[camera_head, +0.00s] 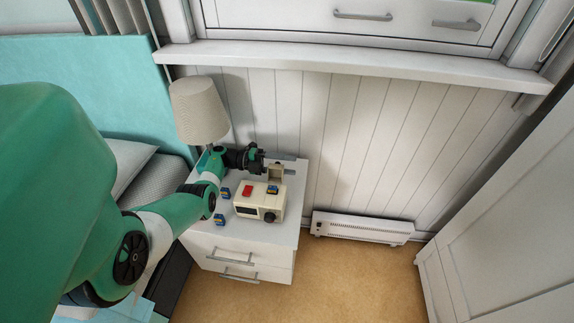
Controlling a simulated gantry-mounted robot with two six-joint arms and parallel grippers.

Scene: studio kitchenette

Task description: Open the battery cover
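A cream battery device (258,203) stands on the white nightstand, with a red button and a dark panel on its front. Its battery cover (275,173) stands raised at the back right of the box. A blue and yellow battery (272,189) shows in the top of the box, in front of the cover. My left gripper (289,163) reaches over from the left, behind the box. Its grey fingers are apart, right at the top of the raised cover. Whether they touch it is too small to tell. My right gripper is not in view.
Two more blue and yellow batteries (225,192) (220,220) sit on the nightstand (285,234) left of the box. A lamp (199,110) stands at the back left, close to my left arm. A white heater (362,227) sits by the wall. The floor at right is clear.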

